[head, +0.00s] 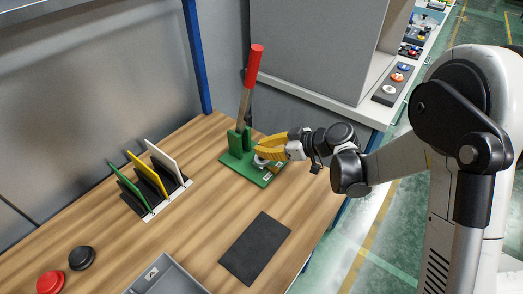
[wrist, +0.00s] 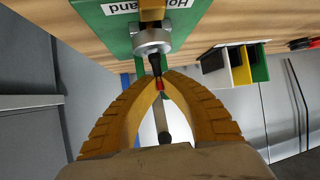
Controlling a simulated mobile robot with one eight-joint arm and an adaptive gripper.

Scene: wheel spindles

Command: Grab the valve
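The valve (wrist: 152,40) is a silver round fitting on a green base (wrist: 115,30), with a dark, tapered stem pointing toward my gripper. In the head view its pale ring shows at the fingertips on the green base (head: 251,177). My gripper (wrist: 160,76) has two yellow, ribbed fingers whose tips come nearly together at the stem's end. A small red end shows between the fingers, and the tips look closed on the stem; the exact contact is partly hidden. In the head view my gripper (head: 266,150) reaches in from the right, just above the base.
A lever with a red handle (head: 254,65) rises from a green bracket close beside my gripper. A rack of green, yellow and white plates (head: 149,183), a black mat (head: 255,248), a grey tray (head: 166,276) and red and black buttons (head: 80,258) are on the table. A grey cabinet (head: 315,50) stands behind.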

